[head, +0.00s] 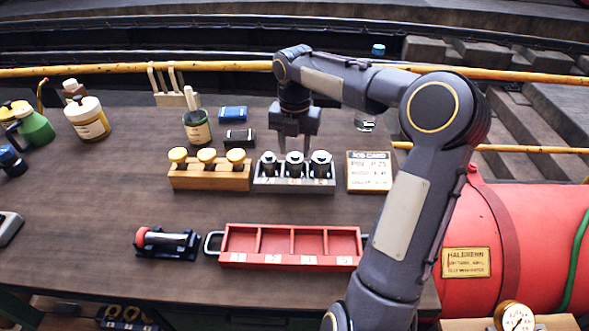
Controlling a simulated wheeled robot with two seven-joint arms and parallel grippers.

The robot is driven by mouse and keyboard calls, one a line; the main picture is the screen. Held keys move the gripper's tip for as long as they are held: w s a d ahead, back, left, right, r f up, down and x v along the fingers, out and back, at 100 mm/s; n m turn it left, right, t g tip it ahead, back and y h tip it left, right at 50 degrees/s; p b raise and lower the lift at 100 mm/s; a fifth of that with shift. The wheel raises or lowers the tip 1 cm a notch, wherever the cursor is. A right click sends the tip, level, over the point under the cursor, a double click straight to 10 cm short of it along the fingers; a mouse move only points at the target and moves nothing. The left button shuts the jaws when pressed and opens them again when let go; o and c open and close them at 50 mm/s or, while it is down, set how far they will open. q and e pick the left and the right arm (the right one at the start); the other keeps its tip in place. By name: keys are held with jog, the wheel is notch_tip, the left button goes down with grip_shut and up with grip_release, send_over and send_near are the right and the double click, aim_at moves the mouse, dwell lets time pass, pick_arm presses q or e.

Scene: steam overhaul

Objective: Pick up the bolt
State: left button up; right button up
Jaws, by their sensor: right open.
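Three dark, round-headed pieces with pale tops, which look like bolts, stand in a grey metal rack (293,184) near the middle of the table. They are the left one (268,165), the middle one (294,166) and the right one (320,165). My right gripper (295,151) points down over the rack, its two fingers apart near the middle piece. It is open, and I see nothing held in it. Whether the fingertips touch any piece cannot be told from this angle. My left gripper is not in view.
A wooden block (210,182) with three yellow-topped pieces stands just left of the rack. A job card (368,172) is on the right. A red divided tray (290,262) lies in front. Bottles and tins stand back left. The table's left middle is clear.

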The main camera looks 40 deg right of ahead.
aim_at(295, 155)
notch_tip(295, 155, down, 4)
jog(key=shift+s+r, duration=0.1)
jog(key=shift+r, duration=0.15)
jog(key=shift+r, duration=0.1)
jog(key=c, duration=0.9)
